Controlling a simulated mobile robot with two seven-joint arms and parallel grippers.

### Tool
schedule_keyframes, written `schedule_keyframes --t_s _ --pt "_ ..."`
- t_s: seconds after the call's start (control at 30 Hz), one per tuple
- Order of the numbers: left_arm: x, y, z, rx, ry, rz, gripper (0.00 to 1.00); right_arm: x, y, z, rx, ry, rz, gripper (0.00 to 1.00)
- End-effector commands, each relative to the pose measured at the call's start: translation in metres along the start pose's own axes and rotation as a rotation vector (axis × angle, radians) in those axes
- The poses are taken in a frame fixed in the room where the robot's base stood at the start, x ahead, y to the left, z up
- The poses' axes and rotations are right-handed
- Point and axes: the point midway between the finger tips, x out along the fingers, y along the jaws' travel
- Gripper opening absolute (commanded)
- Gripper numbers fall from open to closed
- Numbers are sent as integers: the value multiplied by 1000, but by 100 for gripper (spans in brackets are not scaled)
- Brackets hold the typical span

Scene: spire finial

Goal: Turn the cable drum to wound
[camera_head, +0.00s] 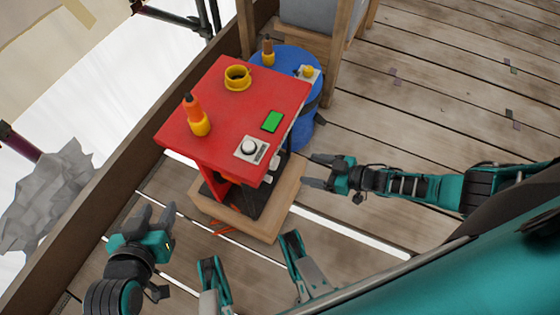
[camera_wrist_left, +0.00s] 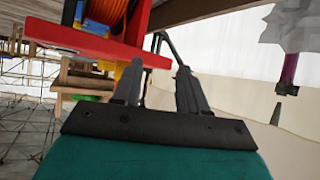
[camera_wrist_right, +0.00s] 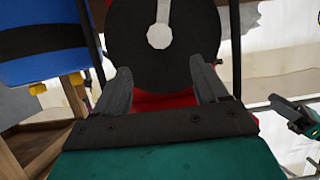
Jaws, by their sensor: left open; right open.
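The cable drum sits in a red stand (camera_head: 220,95) and is mostly hidden beneath its top in the head view. In the right wrist view the drum's black disc (camera_wrist_right: 190,60) fills the upper middle, with a pale grey arm (camera_wrist_right: 160,30) at its centre. Orange cable (camera_wrist_left: 118,14) shows at the top of the left wrist view. My right gripper (camera_head: 312,170) is open and empty, right of the stand and facing the disc; contact is not visible. My left gripper (camera_head: 156,214) is open and empty, left of the stand's wooden base (camera_head: 262,222).
On the red top are a yellow cup (camera_head: 237,77), an orange-and-yellow bottle (camera_head: 196,116), a white box with a round knob (camera_head: 250,149) and a green pad (camera_head: 272,121). A blue barrel (camera_head: 290,62) stands behind.

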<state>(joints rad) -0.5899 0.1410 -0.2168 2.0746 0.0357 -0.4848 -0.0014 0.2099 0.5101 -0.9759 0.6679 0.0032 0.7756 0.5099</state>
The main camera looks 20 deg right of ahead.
Motion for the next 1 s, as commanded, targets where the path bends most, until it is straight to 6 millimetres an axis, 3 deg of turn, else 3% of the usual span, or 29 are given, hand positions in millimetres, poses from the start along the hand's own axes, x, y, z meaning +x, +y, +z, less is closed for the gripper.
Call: schedule_keyframes --t_s 0.17,0.6,0.8,1.0 --pt "5 0 8 2 -4 2 43 21 -1 1 1 5 -3 73" --pt "21 8 23 5 -11 32 43 107 0 2 0 4 -1 73" --pt "24 13 22 2 -7 44 43 125 0 1 0 1 -1 73" --pt "24 13 17 1 1 44 43 128 0 0 0 0 0 73"
